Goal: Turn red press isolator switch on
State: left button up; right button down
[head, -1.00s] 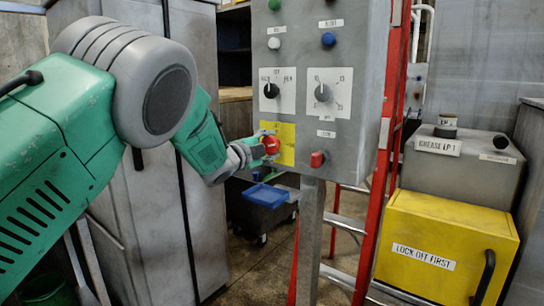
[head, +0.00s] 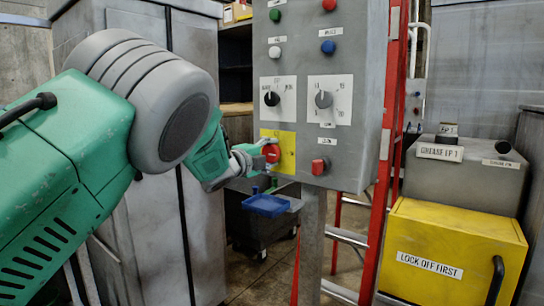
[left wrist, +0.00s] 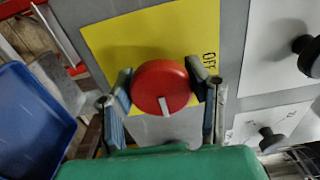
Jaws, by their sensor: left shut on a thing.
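The red isolator switch (head: 271,153) is a round knob on a yellow plate (head: 287,150) low on the grey control panel (head: 343,100). In the left wrist view the red knob (left wrist: 160,86) has a white pointer mark at its lower edge, and an OFF label is printed at the plate's right. My left gripper (head: 262,156) has one finger on each side of the knob and is shut on it. The other end of the plate's lettering is too small to read. My right gripper is not in view.
A red ladder (head: 376,200) and yellow box (head: 450,250) stand right. A blue tray (head: 266,205) lies below the gripper.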

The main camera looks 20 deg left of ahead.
pick_arm(q)
jog(key=shift+s+f, duration=0.1)
jog(key=shift+f, duration=0.5)
jog(key=o, duration=1.2)
jog(key=shift+s+r, duration=0.1)
jog(key=shift+r, duration=0.25)
jog(key=v, duration=1.2)
